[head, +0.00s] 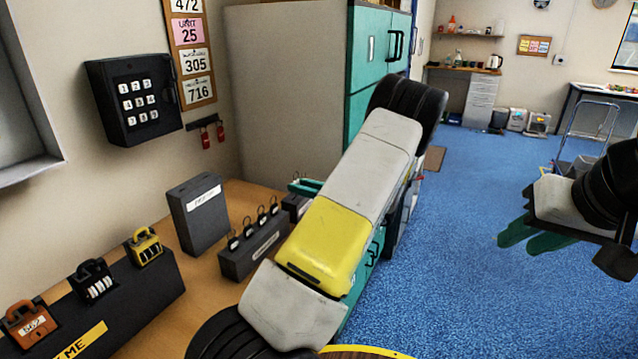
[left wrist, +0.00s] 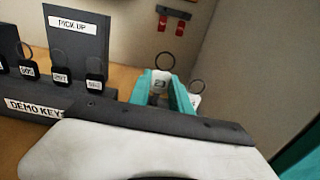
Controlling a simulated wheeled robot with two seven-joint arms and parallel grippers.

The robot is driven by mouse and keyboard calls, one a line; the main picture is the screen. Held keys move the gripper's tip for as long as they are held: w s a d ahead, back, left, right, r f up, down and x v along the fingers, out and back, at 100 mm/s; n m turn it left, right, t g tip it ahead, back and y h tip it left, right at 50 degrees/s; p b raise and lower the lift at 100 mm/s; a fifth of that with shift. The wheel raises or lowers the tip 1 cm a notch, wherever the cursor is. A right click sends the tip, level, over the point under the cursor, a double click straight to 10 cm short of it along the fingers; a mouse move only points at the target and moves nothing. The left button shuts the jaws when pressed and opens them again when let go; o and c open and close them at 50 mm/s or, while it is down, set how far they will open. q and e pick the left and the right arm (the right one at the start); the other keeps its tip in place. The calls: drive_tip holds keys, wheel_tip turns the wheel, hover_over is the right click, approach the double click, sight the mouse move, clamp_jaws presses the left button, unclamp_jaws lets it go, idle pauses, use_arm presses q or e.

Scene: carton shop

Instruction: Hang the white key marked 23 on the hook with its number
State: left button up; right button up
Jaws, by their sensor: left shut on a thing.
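My left gripper (head: 304,187) shows only its teal fingertips in the head view, low over the bench behind my own arm. In the left wrist view its fingers (left wrist: 163,95) are shut on a white key tag (left wrist: 159,84) with a dark ring above; its number is too small to read. A second white tag (left wrist: 195,101) with a ring stands just right of the fingers. My right gripper (head: 530,235) hangs over the blue floor at the right; its finger gap is unclear. A hook rail (head: 204,121) on the wall bears red tags. No hook marked 23 is readable.
A dark stand of demo keys (head: 252,245) is beside the left gripper, with a grey PICK UP box (head: 198,214) behind. A padlock stand (head: 115,305) is at the front left. A keypad box (head: 135,99) and number board (head: 190,50) are on the wall.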

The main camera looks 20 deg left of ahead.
use_arm(q)
drive_tip(key=s+d, duration=0.1)
drive_tip(key=d, duration=0.6)
drive_tip(key=shift+d, duration=0.4)
idle(0.3)
idle(1.0)
